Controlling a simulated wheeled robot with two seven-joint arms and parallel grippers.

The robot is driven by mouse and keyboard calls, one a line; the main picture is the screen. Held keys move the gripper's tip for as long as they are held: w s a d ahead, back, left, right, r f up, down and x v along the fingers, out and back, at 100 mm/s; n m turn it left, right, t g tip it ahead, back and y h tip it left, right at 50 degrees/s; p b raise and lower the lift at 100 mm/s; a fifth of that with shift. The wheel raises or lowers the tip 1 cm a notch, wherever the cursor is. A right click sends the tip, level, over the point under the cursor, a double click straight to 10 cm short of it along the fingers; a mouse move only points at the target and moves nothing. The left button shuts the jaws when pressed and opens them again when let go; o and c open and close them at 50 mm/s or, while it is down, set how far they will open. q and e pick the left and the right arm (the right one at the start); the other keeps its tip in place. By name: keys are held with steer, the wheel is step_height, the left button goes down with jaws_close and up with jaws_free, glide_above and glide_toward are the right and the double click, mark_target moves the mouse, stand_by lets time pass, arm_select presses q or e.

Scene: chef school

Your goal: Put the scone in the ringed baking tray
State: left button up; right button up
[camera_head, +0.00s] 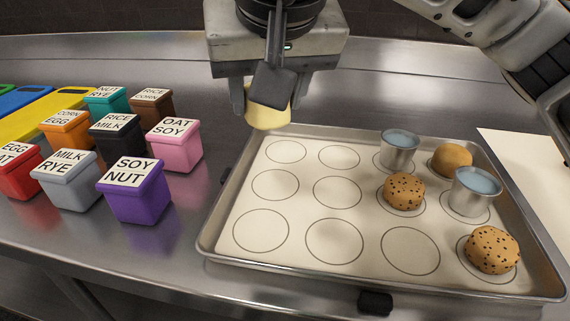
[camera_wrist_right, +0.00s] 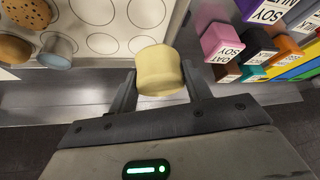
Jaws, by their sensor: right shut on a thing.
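The pale yellow scone (camera_head: 268,118) is held between the fingers of my right gripper (camera_head: 267,98). In the right wrist view the scone (camera_wrist_right: 159,68) sits between the two fingers (camera_wrist_right: 160,88). It is above the far left corner of the ringed baking tray (camera_head: 207,226), apart from its surface. The tray's rings at left and middle are empty. Speckled buns (camera_head: 404,190) (camera_head: 491,250), a plain bun (camera_head: 452,160) and metal cups with blue tops (camera_head: 399,150) (camera_head: 477,192) occupy rings on the right side. My left gripper is not in view.
Coloured labelled boxes stand left of the tray, including a purple one (camera_head: 136,191) and a pink one (camera_head: 174,146). Yellow, blue and green boards (camera_head: 40,118) lie at far left. A white sheet (camera_head: 530,165) lies right of the tray. Bare steel counter lies behind the tray.

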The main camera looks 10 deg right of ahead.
steer(key=shift+s+a+r+n, duration=0.1)
steer(key=shift+a+r+n, duration=0.1)
steer(key=shift+a, duration=0.4)
steer(key=shift+a+r+n, duration=0.1)
steer(key=shift+a+n, duration=0.1)
steer(key=shift+a, duration=0.35)
steer(key=w+d+f, duration=0.2)
steer(key=w, duration=0.1)
steer(key=w+d+f, duration=0.2)
steer(key=w+f, duration=0.1)
steer(key=w+d+f+b, duration=0.1)
steer(key=w+d+f, duration=0.1)
steer(key=w, duration=0.1)
steer(key=shift+w+f, duration=0.35)
steer(key=shift+w, duration=0.05)
steer(key=shift+w+d+f, duration=0.3)
steer(key=shift+w+f, duration=0.2)
steer(key=shift+f, duration=0.2)
steer(key=shift+w+d+f, duration=0.1)
steer(key=shift+w+f, duration=0.05)
steer(key=shift+f, duration=1.55)
steer(key=shift+f+b, duration=0.15)
steer(key=shift+b, duration=0.15)
steer(key=o, duration=1)
